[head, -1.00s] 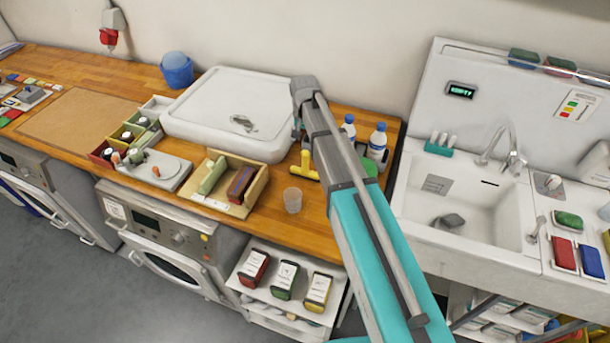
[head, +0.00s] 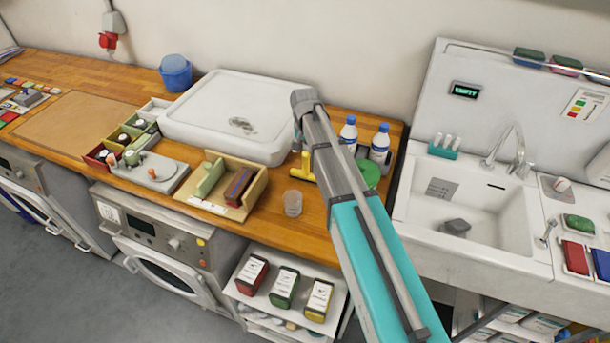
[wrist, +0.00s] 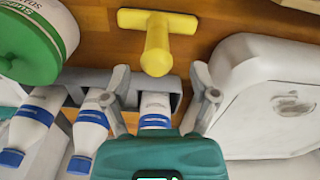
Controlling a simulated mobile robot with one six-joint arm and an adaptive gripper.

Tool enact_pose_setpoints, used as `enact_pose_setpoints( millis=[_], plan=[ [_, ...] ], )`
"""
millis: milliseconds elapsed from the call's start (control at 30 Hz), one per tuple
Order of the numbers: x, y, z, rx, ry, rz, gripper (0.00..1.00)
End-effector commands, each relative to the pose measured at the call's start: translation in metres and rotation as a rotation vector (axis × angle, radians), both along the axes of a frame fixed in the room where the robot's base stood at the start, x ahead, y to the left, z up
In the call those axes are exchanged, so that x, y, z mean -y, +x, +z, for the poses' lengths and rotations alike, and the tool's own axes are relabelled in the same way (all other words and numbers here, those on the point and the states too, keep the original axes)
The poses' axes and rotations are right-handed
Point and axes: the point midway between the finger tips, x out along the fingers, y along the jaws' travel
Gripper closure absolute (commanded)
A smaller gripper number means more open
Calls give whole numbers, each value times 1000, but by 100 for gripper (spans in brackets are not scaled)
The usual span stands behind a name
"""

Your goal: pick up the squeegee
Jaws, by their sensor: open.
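My gripper (wrist: 160,76) is open, with one finger on each side of the handle's line. The handle end appears just beyond the fingertips, and nothing is held. In the head view my arm hides most of the gripper.
White bottles with blue caps (head: 379,143) and a green round tub (head: 369,174) stand right of my arm. The white basin (head: 230,115) is close on the left. A clear cup (head: 293,203) and a wooden divided box (head: 228,190) stand nearer the counter's front edge.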

Motion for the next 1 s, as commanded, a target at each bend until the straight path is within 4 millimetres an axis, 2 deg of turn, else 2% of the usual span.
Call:
enact_pose_setpoints(
  millis=[267, 800, 1000],
  plan=[
    [1, 0, -4, 0, 0, -1, 23],
    [4, 0, -43, 0, 0, -1, 23],
    [4, 0, -52, 0, 0, -2, 23]
  ],
)
